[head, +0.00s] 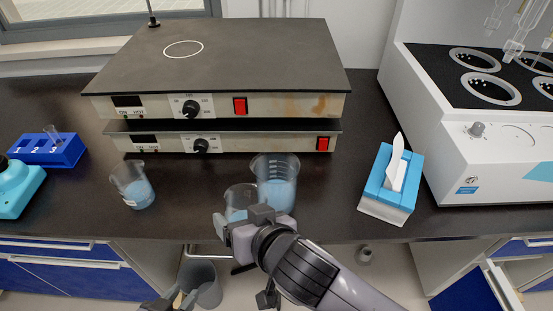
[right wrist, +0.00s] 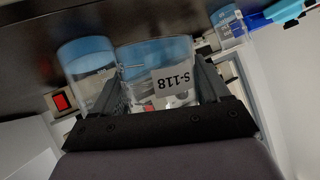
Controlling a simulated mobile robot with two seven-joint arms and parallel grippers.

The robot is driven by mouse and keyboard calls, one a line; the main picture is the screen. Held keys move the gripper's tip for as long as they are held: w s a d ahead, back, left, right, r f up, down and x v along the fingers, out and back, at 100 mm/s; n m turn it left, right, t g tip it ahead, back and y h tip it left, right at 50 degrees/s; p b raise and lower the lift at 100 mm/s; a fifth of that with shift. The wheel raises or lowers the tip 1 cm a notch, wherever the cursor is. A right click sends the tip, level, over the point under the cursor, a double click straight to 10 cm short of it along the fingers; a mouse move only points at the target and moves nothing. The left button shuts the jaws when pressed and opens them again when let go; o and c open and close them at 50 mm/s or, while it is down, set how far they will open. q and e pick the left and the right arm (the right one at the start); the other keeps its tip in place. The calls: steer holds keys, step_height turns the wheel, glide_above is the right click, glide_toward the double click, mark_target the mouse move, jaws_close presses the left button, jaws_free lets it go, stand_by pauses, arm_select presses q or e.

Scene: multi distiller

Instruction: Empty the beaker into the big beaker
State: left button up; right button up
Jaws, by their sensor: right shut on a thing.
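The beaker (head: 238,197) is clear glass with blue liquid in it and looks upright. My right gripper (head: 238,222) is shut on it at the bench's front edge. In the right wrist view the beaker, labelled S-118 (right wrist: 155,62), is between the two fingers (right wrist: 158,92). The big beaker (head: 277,180) stands just right of and behind it, also holding blue liquid; it shows upside down in the right wrist view (right wrist: 88,72). Whether the held beaker touches the bench is unclear. My left gripper (head: 178,300) is low at the bottom edge, below the bench, partly cut off.
Another beaker with blue liquid (head: 133,186) stands to the left. Two stacked hot plates (head: 220,70) are behind. A tissue box (head: 390,185) and a white water bath (head: 480,130) are right; a blue rack (head: 48,152) is left.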

mark_target(236, 193)
steer(key=shift+w+d+r+m+g, duration=0.25)
steer(key=shift+w+r+m+g, duration=0.25)
steer(key=shift+w+r+g, duration=0.15)
steer(key=shift+m+g+y, duration=0.5)
steer(key=shift+m+g, duration=0.1)
steer(key=shift+g, duration=0.35)
steer(key=r+p, duration=0.1)
steer(key=r, duration=0.1)
steer(key=r+p, duration=0.1)
steer(key=r, duration=0.1)
steer(key=r+p, duration=0.1)
steer(key=r, duration=0.1)
steer(key=shift+w+d+r, duration=0.1)
steer(key=shift+w+d, duration=0.2)
steer(key=shift+w, duration=0.1)
steer(key=shift+w+g+p, duration=0.1)
steer(key=shift+g+p, duration=0.2)
steer(key=shift+p, duration=0.1)
steer(key=shift+f+m+g+y, duration=0.4)
steer(key=shift+f+m+g, duration=0.2)
steer(key=shift+f, duration=0.5)
steer(key=shift+g+y+b, duration=0.3)
steer(key=shift+b, duration=0.1)
steer(key=shift+f+m+b, duration=0.2)
steer(key=shift+m+b, duration=0.2)
steer(key=shift+b, duration=0.2)
steer(key=shift+r+g+y+b, duration=0.3)
steer(key=shift+g+b, duration=0.05)
steer(key=shift+g, duration=0.25)
